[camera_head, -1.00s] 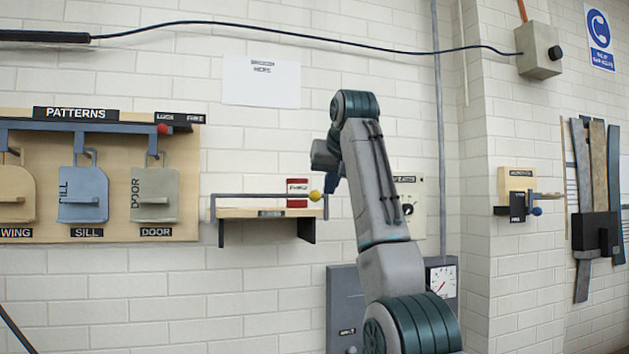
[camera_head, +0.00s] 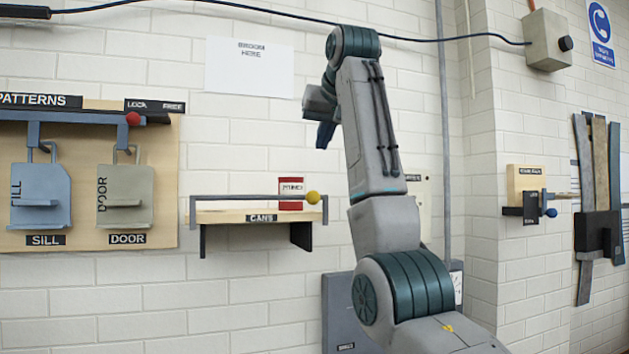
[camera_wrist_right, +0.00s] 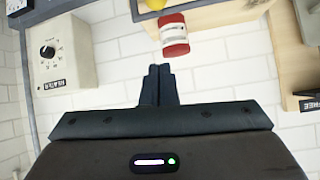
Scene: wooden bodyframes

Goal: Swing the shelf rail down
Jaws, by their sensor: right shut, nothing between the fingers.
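The shelf rail (camera_head: 245,197) is a thin grey bar running level across the front of the small wooden shelf (camera_head: 222,217), above its board. A yellow ball knob (camera_head: 312,198) sits near its right end; the knob also shows at the top edge of the right wrist view (camera_wrist_right: 154,4). A red can (camera_head: 291,188) with a white label stands on the shelf behind the rail. My right gripper (camera_head: 325,136) is above the knob and apart from it. In the right wrist view its fingers (camera_wrist_right: 160,72) are together and empty. My left gripper is out of view.
The pattern board (camera_head: 160,205) hangs left of the shelf. A heater control box (camera_wrist_right: 62,52) is beside the shelf, partly behind my arm in the head view. A grey cabinet (camera_head: 340,310) is below. A lock with a blue knob (camera_head: 550,212) is at right.

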